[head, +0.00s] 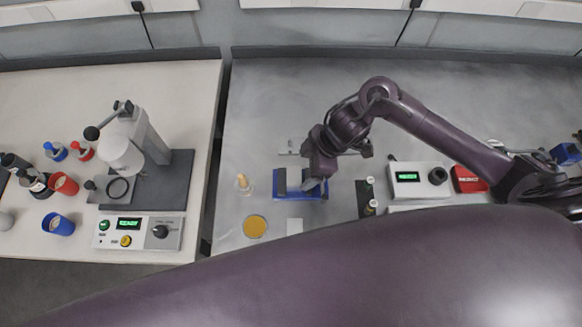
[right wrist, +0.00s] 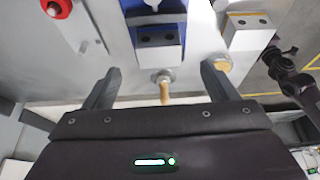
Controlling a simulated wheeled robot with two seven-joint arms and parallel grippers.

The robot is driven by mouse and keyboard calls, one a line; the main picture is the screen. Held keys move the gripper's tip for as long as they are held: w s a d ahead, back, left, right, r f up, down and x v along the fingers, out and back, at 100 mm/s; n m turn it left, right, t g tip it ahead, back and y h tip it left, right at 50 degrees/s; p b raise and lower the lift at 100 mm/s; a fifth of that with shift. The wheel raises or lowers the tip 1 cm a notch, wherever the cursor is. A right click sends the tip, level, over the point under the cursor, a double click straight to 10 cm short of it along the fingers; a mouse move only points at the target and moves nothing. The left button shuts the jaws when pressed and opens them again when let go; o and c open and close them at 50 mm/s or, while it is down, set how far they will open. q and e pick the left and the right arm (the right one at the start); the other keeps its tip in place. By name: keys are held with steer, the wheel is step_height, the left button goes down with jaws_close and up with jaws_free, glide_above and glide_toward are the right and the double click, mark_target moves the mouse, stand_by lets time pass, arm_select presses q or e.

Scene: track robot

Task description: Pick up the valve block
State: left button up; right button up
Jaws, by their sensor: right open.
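A blue fixture (head: 300,194) with grey blocks on it stands on the grey bench; I cannot tell for certain which part is the valve block. In the right wrist view, a grey block with two holes (right wrist: 160,38) sits against the blue part, beyond my fingertips. My right gripper (head: 312,184) is low over the fixture's right part in the head view and hides some of it. In the right wrist view my right gripper (right wrist: 163,78) is open, and a brass-coloured fitting (right wrist: 165,92) shows between its fingers. I see no contact. My left gripper is not in view.
A yellow disc (head: 255,226) and a small pale-tipped item (head: 243,184) lie left of the fixture. A dark stand (head: 365,196) and a white display box (head: 419,182) stand to the right. A second light block with holes (right wrist: 248,30) is in the wrist view.

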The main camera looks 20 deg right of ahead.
mark_target(295, 176)
steer(key=shift+s+a+f, duration=0.1)
steer(key=shift+a+f, duration=0.15)
steer(key=shift+f, duration=0.25)
steer(key=shift+a+f, duration=0.15)
steer(key=shift+f, duration=0.2)
steer(key=x, duration=0.1)
steer(key=p+x, duration=0.1)
steer(key=x, duration=0.2)
steer(key=shift+w+f, duration=0.2)
steer(key=shift+w, duration=0.1)
steer(key=shift+f, duration=0.1)
steer(key=c, duration=0.5)
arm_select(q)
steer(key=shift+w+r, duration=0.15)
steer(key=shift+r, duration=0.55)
arm_select(e)
steer(key=c, duration=0.8)
steer(key=shift+o, duration=0.2)
